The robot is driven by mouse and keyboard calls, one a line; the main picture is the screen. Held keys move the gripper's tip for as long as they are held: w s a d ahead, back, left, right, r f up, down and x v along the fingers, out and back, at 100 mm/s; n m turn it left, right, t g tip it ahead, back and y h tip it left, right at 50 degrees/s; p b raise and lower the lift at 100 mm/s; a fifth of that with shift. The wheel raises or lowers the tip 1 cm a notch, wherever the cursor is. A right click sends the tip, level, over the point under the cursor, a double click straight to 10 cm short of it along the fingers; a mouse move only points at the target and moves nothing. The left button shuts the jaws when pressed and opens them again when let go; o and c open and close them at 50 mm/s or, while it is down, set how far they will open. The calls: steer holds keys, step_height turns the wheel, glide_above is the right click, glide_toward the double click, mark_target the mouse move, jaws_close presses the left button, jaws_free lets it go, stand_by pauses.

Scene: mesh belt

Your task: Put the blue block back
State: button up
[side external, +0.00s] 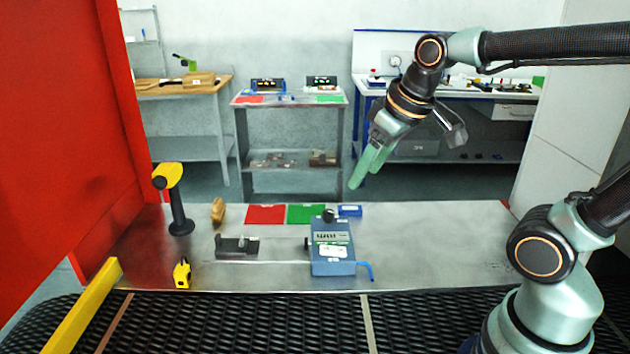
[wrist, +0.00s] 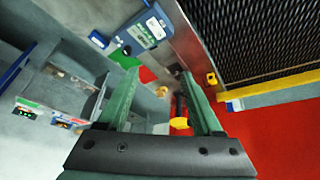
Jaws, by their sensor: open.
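The small blue block (side external: 349,210) lies on the metal table, at the right end of the row with the red and green cards, just behind the larger blue instrument box (side external: 332,248). In the wrist view the blue block (wrist: 99,39) shows left of the instrument box (wrist: 145,30), outside my left finger. My gripper (side external: 364,171) is open and empty, raised above the back of the table, above the block in the picture. The wrist view shows its two green fingers (wrist: 160,76) spread apart with nothing between them held.
Red (side external: 265,215) and green (side external: 306,214) cards lie left of the block. A yellow-and-black handheld tool (side external: 175,200), a wooden piece (side external: 218,210), a dark fixture (side external: 237,245) and a yellow tape measure (side external: 182,273) stand further left. The table's right side is clear; a mesh belt (side external: 250,325) runs in front.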

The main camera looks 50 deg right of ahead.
steer(key=shift+s+a+f+m+t, duration=0.15)
steer(key=shift+s+a+f+m, duration=0.2)
steer(key=shift+s, duration=0.35)
steer(key=shift+s+a+f+m+t, duration=0.15)
steer(key=shift+s+a+f, duration=0.2)
steer(key=shift+s+f, duration=0.3)
steer(key=shift+r, duration=0.15)
